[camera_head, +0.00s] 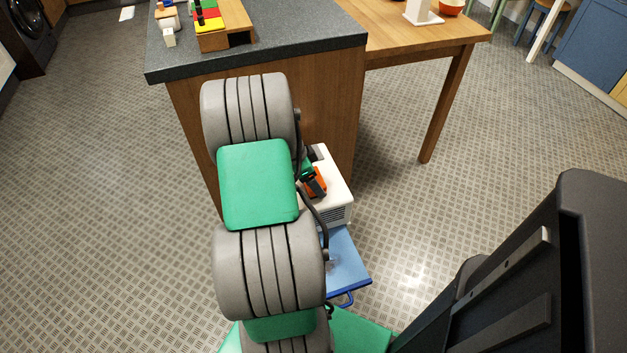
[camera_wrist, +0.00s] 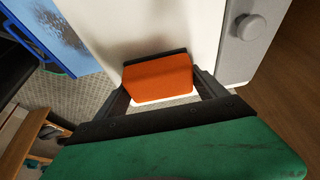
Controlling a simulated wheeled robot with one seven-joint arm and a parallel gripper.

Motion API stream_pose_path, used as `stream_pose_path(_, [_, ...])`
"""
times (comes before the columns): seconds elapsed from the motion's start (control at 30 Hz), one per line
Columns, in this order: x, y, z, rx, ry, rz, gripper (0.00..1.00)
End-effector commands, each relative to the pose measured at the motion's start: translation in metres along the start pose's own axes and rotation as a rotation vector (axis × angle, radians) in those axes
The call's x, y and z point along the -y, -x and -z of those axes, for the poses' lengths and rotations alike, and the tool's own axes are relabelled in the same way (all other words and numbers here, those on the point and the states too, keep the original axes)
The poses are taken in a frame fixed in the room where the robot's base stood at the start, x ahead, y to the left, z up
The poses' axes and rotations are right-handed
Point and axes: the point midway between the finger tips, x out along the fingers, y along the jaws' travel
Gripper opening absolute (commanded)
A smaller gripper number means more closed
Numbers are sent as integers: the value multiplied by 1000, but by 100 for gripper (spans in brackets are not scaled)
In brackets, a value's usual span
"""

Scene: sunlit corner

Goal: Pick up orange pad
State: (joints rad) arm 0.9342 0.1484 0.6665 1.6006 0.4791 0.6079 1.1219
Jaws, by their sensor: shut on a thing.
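The orange pad (camera_wrist: 158,80) is a flat, rounded rectangle with a dark edge along its far side. In the wrist view it sits between the two dark fingers of my gripper (camera_wrist: 162,88), which is shut on it. In the head view the orange pad (camera_head: 318,184) shows at the top of a white box-like appliance (camera_head: 340,205), with my gripper (camera_head: 309,178) at it, partly hidden by my arm. I cannot tell whether the pad touches the appliance.
The white appliance has a round knob (camera_wrist: 250,27). A blue panel (camera_head: 347,262) with a handle lies below it. A grey-topped wooden counter (camera_head: 290,50) stands close behind, bearing colourful blocks (camera_head: 207,18). A wooden table (camera_head: 430,35) adjoins it. Patterned floor (camera_head: 490,130) is open at right.

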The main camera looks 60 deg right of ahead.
Motion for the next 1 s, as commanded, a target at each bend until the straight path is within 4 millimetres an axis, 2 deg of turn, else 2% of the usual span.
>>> stream_pose_path(0.17, [1,12,5,-1,-1,3,42])
stream_pose_path(0.3, [0,37,13,-1,0,5,42])
stream_pose_path(0.37, [-6,53,8,0,1,6,42])
stream_pose_path(0.53, [-26,111,-7,-1,3,7,42])
stream_pose_path(0.7, [-52,144,-41,0,6,5,42])
stream_pose_path(0.83, [-64,160,-55,0,3,3,42])
stream_pose_path(1.0, [-70,166,-62,0,1,0,42])
